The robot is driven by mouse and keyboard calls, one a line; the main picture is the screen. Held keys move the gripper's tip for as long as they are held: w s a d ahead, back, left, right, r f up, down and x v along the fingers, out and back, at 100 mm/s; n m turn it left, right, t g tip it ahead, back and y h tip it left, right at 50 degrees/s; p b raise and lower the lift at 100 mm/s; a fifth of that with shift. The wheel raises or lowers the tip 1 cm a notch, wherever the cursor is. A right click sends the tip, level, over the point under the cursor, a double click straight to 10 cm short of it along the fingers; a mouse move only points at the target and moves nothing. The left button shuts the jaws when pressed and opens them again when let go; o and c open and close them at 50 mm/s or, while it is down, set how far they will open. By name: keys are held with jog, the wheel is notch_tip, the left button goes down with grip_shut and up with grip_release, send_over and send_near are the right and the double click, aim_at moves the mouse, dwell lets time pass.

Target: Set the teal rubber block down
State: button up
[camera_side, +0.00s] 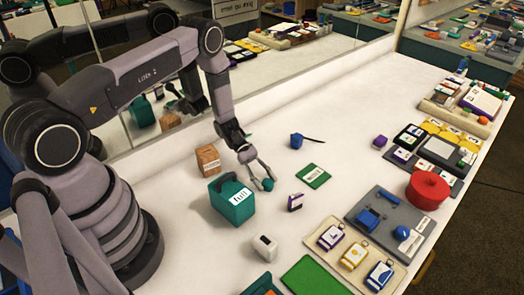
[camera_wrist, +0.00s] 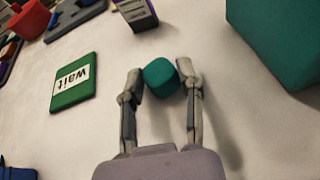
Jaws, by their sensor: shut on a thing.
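The teal rubber block (camera_wrist: 161,77) is a small rounded cube held between the two fingertips of my gripper (camera_wrist: 162,84) in the wrist view. In the side view my gripper (camera_side: 262,180) points down with the teal block (camera_side: 268,184) at its tips, over or on the white table (camera_side: 330,130). I cannot tell whether the block touches the table.
A larger teal box (camera_side: 232,204) labelled "full" stands close by on the left, with a brown block (camera_side: 208,160) behind it. A green "wait" card (camera_side: 313,176) and a purple-and-white block (camera_side: 295,202) lie to the right. Bare table lies between them.

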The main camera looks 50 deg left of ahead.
jog(key=o, duration=0.7)
jog(key=shift+f, duration=0.1)
jog(key=shift+o, duration=0.2)
